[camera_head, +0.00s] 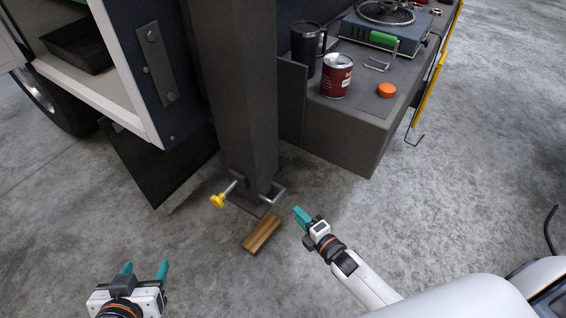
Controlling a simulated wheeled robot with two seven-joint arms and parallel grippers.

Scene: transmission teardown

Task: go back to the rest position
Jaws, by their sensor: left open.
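My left gripper (144,269) is at the bottom left of the head view, its two teal fingers apart with nothing between them, over the concrete floor. My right gripper (301,216) is near the middle, its arm coming in from the lower right. Its teal fingers overlap from this angle, so I cannot tell whether they are apart. It appears just right of a small wooden block (262,233) on the floor; no contact is visible.
A dark post (238,90) with a yellow knob (217,201) at its foot stands ahead. A grey bench (352,135) at the upper right carries a red can (337,78), a dark mug (305,45) and an orange cap (387,90).

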